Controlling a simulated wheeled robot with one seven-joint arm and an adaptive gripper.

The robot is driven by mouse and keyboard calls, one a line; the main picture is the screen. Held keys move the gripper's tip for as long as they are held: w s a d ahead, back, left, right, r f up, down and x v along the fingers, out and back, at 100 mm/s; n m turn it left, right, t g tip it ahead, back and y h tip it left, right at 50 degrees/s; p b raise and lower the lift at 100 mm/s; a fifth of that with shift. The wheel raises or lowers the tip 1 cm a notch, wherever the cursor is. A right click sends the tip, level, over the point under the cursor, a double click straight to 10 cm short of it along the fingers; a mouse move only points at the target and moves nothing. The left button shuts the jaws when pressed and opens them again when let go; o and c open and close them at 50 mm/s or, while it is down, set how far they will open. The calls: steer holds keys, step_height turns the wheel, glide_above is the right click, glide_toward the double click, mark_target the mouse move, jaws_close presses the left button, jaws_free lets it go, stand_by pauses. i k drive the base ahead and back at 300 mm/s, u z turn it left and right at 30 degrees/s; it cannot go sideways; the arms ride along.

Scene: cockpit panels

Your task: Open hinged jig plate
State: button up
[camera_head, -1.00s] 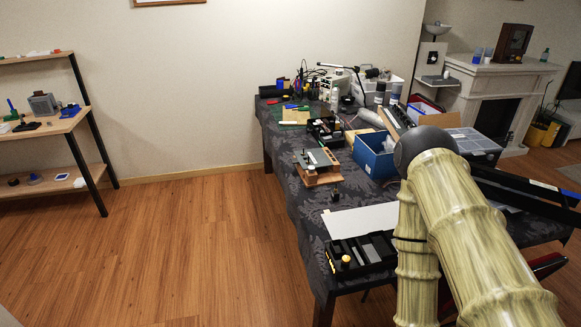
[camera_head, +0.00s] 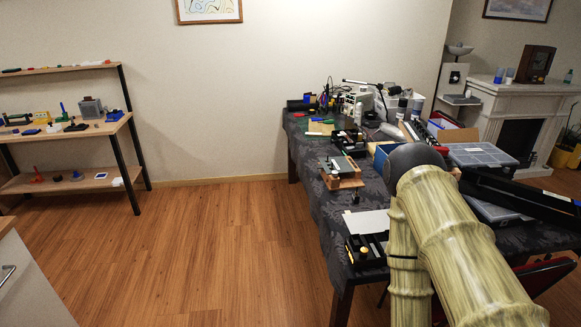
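What looks like the hinged jig is a small fixture with a grey plate (camera_head: 343,165) on a wooden base (camera_head: 350,183). It stands on the dark patterned cloth of the workbench (camera_head: 324,207), near its left edge. The plate seems to lie flat on the base, but the hinge is too small to make out. My arm, with a pale bamboo-like surface and a dark round joint, fills the lower right and covers part of the bench. My gripper cannot be made out in this view.
A black tray with a yellow knob (camera_head: 365,252) and a white sheet (camera_head: 368,222) lie at the bench's near end. Tools and bins crowd its back. A shelf (camera_head: 65,132) stands left, and a drawer unit (camera_head: 25,285) at lower left. The wooden floor (camera_head: 225,245) between is clear.

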mark_target(340, 165)
steer(key=u, duration=0.35)
steer(key=i, duration=1.1)
steer(key=z, duration=0.6)
